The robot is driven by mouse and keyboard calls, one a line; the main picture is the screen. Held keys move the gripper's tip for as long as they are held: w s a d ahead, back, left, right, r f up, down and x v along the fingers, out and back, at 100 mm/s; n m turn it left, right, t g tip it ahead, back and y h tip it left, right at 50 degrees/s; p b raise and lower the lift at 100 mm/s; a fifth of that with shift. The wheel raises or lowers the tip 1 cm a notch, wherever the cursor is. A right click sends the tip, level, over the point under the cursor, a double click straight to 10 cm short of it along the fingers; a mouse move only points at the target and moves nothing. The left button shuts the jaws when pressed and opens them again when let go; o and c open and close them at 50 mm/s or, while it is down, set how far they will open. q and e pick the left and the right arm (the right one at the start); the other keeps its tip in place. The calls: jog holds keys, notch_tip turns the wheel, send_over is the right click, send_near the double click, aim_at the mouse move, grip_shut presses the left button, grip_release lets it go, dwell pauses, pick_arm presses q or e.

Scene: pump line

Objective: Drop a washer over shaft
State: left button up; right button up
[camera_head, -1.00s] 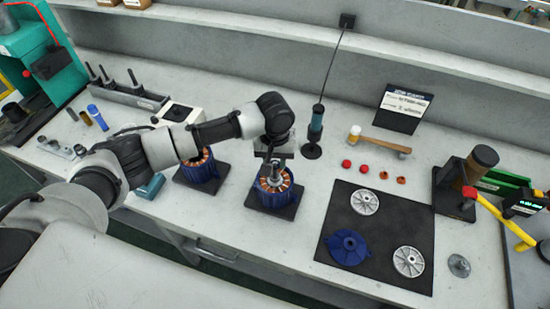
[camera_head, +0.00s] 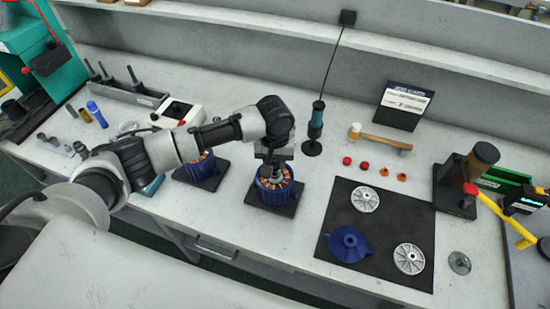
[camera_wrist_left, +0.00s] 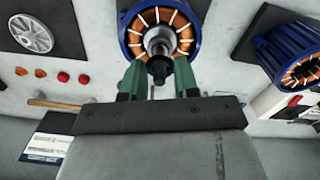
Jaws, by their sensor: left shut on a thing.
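A blue motor housing with copper windings (camera_head: 276,190) stands on a dark base at the middle of the bench. Its upright shaft (camera_wrist_left: 159,72) shows in the left wrist view, with a dark tip between my fingers. My left gripper (camera_head: 272,165) is right over this motor, fingers pointing down. In the left wrist view its green fingers (camera_wrist_left: 158,78) stand on either side of the shaft. A grey ring, apparently the washer (camera_wrist_left: 160,46), surrounds the shaft near the fingertips; the exact contact is hard to see. My right gripper is not in view.
A second blue motor (camera_head: 202,170) stands to the left. A black mat (camera_head: 335,228) on the right holds silver discs and a blue cover (camera_head: 349,245). A hammer (camera_head: 382,138), red and orange parts and an upright screwdriver (camera_head: 315,122) are behind. A press (camera_head: 460,180) stands at the right.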

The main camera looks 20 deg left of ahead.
pick_arm(q)
jog(key=o, duration=1.1)
jog(key=shift+c, duration=0.2)
notch_tip(320, 180, up, 5)
jog(key=p, duration=0.6)
